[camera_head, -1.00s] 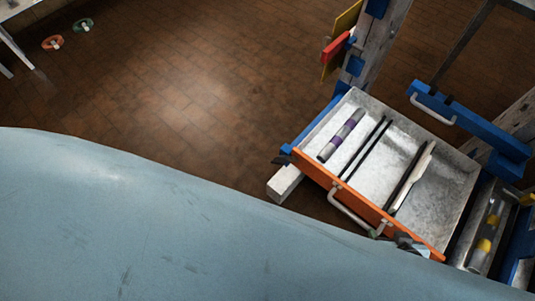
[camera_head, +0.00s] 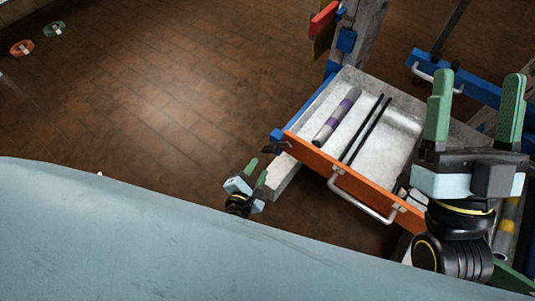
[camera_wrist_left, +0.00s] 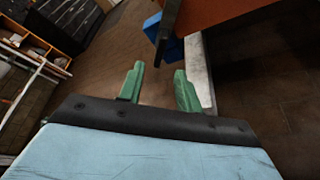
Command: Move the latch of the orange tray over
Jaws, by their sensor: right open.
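The orange tray (camera_head: 345,176) is a pulled-out metal drawer with an orange front and a silver handle (camera_head: 362,200). A small dark latch (camera_head: 277,147) sits at the left end of its front, beside a blue piece. My left gripper (camera_head: 258,168) is open and empty, just below and left of the latch, apart from it. In the left wrist view its green fingers (camera_wrist_left: 159,70) are spread, with the orange front (camera_wrist_left: 215,10) and a blue piece (camera_wrist_left: 168,45) beyond them. My right gripper (camera_head: 479,76) is open and empty, over the right side of the tray, hiding part of it.
The tray holds a grey tube with purple bands (camera_head: 338,118) and black rods (camera_head: 366,130). A wooden post (camera_head: 362,40) stands behind it. Blue parts with a handle (camera_head: 436,78) are at upper right. The tiled floor to the left is mostly clear.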

